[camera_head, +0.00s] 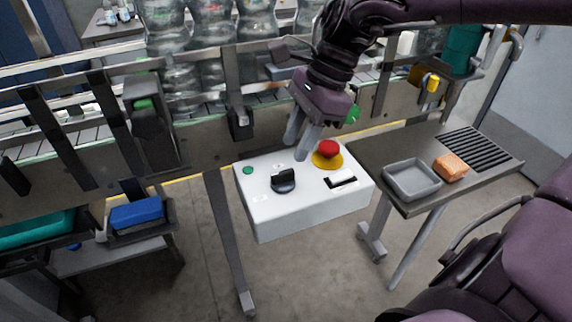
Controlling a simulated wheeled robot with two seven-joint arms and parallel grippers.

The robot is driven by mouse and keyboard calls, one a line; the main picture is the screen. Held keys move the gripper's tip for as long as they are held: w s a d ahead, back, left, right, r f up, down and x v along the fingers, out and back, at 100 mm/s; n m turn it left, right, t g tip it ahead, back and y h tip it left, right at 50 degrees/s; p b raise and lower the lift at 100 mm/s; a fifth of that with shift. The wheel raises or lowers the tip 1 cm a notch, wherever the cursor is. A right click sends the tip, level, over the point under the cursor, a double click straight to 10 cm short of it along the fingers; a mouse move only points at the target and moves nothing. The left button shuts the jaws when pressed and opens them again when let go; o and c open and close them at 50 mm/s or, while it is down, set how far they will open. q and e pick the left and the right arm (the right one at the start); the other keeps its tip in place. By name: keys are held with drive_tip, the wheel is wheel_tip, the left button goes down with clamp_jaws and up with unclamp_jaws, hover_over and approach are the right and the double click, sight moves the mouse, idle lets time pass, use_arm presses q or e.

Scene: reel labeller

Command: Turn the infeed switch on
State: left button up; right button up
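A white control box (305,212) stands in the middle of the view. On its top are a black rotary knob (284,182), a red mushroom button (328,148) on a yellow base, a black slot-like part (342,182) with a white piece, and a small green round part (248,170). The labels are too small to read, so I cannot tell which control is the infeed switch. My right gripper (296,150) points down over the back of the box, behind the knob and left of the red button. Its grey fingers are apart with nothing between them. My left gripper is out of view.
A conveyor with large clear bottles (210,30) runs behind the box. A side table (375,155) at the right holds a grey tray (411,180) and an orange block (450,167). A blue bin (137,214) sits at the lower left. Floor is clear in front.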

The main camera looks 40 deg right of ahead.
sight(283, 171)
drive_tip(key=x, duration=0.6)
drive_tip(key=shift+s+a+r, duration=0.1)
drive_tip(key=shift+s+a, duration=0.05)
drive_tip(key=shift+a, duration=0.1)
drive_tip(key=shift+c, duration=0.4)
clamp_jaws()
